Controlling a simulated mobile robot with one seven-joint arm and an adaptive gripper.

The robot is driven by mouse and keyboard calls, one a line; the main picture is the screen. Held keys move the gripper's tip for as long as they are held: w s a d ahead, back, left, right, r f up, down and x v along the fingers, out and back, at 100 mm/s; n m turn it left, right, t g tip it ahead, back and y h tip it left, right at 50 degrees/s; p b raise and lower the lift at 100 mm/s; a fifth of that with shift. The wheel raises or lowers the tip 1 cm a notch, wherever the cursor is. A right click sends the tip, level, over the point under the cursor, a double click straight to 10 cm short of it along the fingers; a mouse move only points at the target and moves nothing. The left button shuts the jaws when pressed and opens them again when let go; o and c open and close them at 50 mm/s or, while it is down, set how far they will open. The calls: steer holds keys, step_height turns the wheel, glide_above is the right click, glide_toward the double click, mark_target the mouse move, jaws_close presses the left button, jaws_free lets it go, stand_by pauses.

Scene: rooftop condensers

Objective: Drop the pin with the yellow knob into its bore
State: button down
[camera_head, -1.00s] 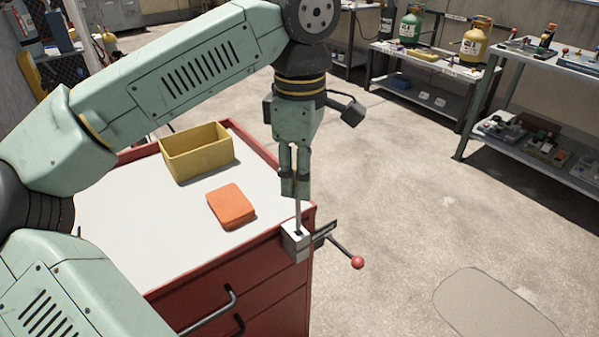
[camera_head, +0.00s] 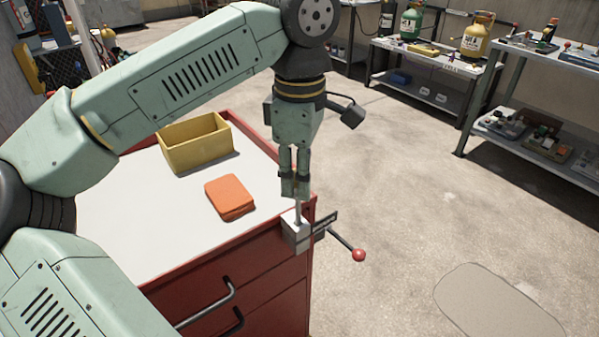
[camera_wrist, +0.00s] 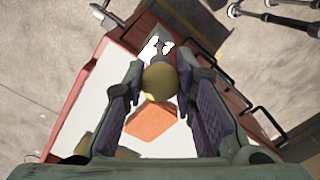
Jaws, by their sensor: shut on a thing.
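My gripper (camera_head: 295,188) points straight down over the near right corner of the red cabinet. It is shut on the pin, whose yellow knob (camera_wrist: 160,82) sits between the fingers in the wrist view. In the head view the knob is hidden by the fingers. The thin grey pin shaft (camera_head: 298,210) hangs upright below them. Its lower end meets the top of a small metal block (camera_head: 296,237) at the cabinet corner. The bore's mouth is covered there, and I cannot tell how deep the shaft sits.
A lever with a red ball (camera_head: 359,255) sticks out right of the block. On the white cabinet top (camera_head: 130,215) are an orange pad (camera_head: 229,196) and an open yellow bin (camera_head: 196,150). Shelves with gas bottles (camera_head: 412,22) stand at the back right; floor between is clear.

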mark_target(299, 202)
steer(key=shift+f+b, duration=2.1)
steer(key=shift+f, duration=0.75)
steer(key=c, duration=1.2)
jaws_free()
steer(key=shift+c, duration=0.2)
